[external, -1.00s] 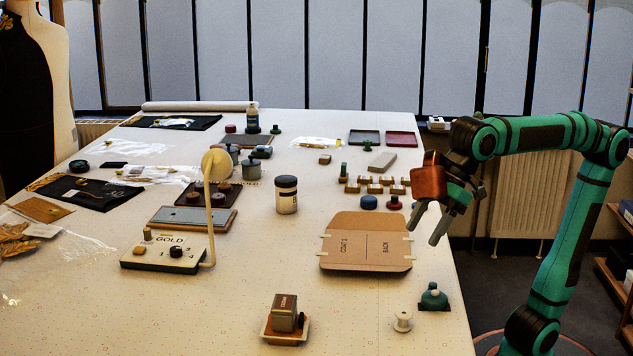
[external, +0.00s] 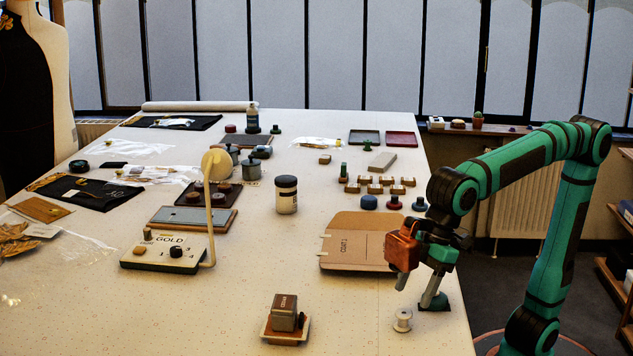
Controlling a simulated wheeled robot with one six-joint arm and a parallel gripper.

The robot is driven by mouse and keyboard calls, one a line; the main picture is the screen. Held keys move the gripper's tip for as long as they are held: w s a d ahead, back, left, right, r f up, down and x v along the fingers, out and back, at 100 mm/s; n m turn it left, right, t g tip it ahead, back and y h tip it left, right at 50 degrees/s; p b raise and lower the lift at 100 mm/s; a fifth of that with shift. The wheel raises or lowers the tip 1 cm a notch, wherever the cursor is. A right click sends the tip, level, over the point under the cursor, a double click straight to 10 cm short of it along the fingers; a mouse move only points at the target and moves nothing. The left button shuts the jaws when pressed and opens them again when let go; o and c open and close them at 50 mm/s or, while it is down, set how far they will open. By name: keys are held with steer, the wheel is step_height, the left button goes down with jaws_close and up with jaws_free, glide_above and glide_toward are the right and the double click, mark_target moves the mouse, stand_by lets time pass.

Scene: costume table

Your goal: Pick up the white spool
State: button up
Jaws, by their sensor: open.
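The white spool (external: 402,320) stands upright on the table (external: 350,330) near its front right edge. My gripper (external: 416,294) is just above and behind the spool, pointing down, with its fingers apart and nothing between them. One fingertip is close to the spool's top in the picture; I cannot tell the exact gap.
A cardboard folder (external: 345,250) lies behind my gripper, partly covered by it. A grey tin on a small tray (external: 304,331) stands left of the spool. A panel marked GOLD with a lamp (external: 190,258) is farther left. The table between tray and spool is clear.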

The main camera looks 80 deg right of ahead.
mark_target(404, 313)
steer(key=shift+x, duration=3.5)
steer(key=shift+w+d, duration=0.1)
steer(key=c, duration=1.1)
